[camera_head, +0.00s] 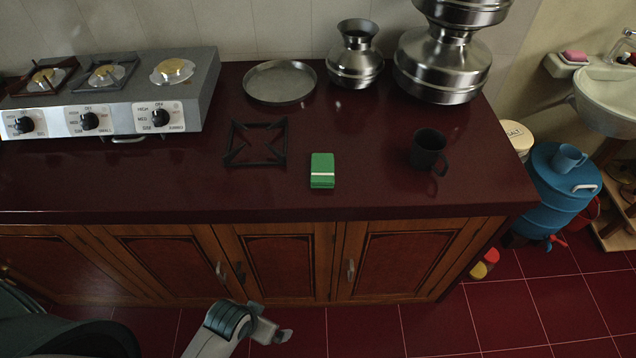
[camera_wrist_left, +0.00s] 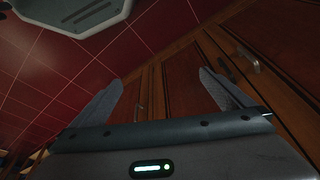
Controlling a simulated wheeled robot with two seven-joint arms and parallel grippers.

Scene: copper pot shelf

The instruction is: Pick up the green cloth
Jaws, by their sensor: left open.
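The green cloth (camera_head: 322,164) is a small folded green block with a pale band, lying on the dark red counter (camera_head: 190,185) near its front edge. My left gripper (camera_head: 272,332) is low in front of the cabinet doors, below the counter top and well away from the cloth. The left wrist view shows the left gripper (camera_wrist_left: 163,84) open and empty, its two fingers apart in front of the wooden doors. The cloth is not in the left wrist view. My right gripper is not in view.
A black pot stand (camera_head: 255,160) lies left of the cloth and a dark mug (camera_head: 428,150) stands to its right. Behind are a metal plate (camera_head: 280,80), metal pots (camera_head: 355,65) and a stove (camera_head: 120,105). The counter around the cloth is clear.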

